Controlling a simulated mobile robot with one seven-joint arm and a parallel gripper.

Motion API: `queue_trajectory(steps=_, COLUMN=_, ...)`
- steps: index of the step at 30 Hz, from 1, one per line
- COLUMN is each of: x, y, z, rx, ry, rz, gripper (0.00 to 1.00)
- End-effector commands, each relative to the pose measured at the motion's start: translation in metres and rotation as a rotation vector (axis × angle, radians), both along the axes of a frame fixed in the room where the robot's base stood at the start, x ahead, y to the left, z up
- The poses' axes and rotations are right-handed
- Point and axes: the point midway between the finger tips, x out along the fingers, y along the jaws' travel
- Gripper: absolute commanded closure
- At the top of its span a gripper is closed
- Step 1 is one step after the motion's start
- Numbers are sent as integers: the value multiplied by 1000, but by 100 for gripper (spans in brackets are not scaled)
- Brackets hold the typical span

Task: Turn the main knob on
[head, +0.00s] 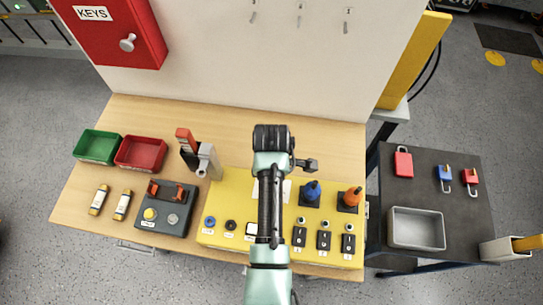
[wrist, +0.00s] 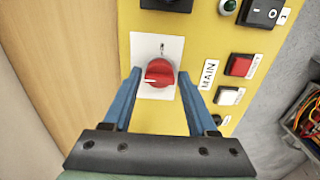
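The main knob (wrist: 158,75) is a red round knob on a white plate (wrist: 144,49) on the yellow panel, in the wrist view. The word MAIN is printed on a label beside it. A white mark on the knob points left. My gripper (wrist: 157,72) is open, with one blue finger on each side of the knob. Whether the fingers touch the knob cannot be told. In the head view my arm covers the knob and the middle of the yellow panel (head: 232,187).
In the wrist view, a red button (wrist: 239,65), a white button (wrist: 228,96) and a black rocker switch (wrist: 262,12) lie right of the knob. In the head view, blue (head: 312,190) and orange (head: 352,195) plugs stand on the panel's right. A grey box (head: 167,206) stands left of it.

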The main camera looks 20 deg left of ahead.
Motion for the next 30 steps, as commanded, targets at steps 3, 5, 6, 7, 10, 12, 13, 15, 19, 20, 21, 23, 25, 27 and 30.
queue_trajectory(steps=3, x=0, y=0, z=0, rx=0, ry=0, rz=0, gripper=66)
queue_trajectory(steps=5, x=0, y=0, z=0, rx=0, ry=0, rz=0, gripper=76)
queue_trajectory(steps=6, x=0, y=0, z=0, rx=0, ry=0, rz=0, gripper=84)
queue_trajectory(steps=7, x=0, y=0, z=0, rx=0, ry=0, rz=0, gripper=89)
queue_trajectory(steps=10, x=0, y=0, z=0, rx=0, ry=0, rz=0, gripper=100)
queue_trajectory(steps=12, x=0, y=0, z=0, rx=0, ry=1, rz=-1, gripper=100)
queue_trajectory(steps=13, x=0, y=0, z=1, rx=0, ry=1, rz=-1, gripper=100)
queue_trajectory(steps=15, x=0, y=0, z=1, rx=0, ry=1, rz=-6, gripper=100)
queue_trajectory(steps=19, x=0, y=0, z=1, rx=-1, ry=2, rz=-33, gripper=100)
queue_trajectory(steps=20, x=0, y=0, z=2, rx=-1, ry=2, rz=-42, gripper=100)
queue_trajectory(steps=21, x=0, y=0, z=2, rx=-1, ry=2, rz=-59, gripper=100)
queue_trajectory(steps=23, x=0, y=0, z=2, rx=0, ry=2, rz=-89, gripper=100)
queue_trajectory(steps=25, x=0, y=1, z=3, rx=1, ry=1, rz=-133, gripper=100)
queue_trajectory(steps=27, x=0, y=1, z=3, rx=0, ry=2, rz=-183, gripper=100)
queue_trajectory(steps=30, x=0, y=1, z=3, rx=0, ry=2, rz=-271, gripper=100)
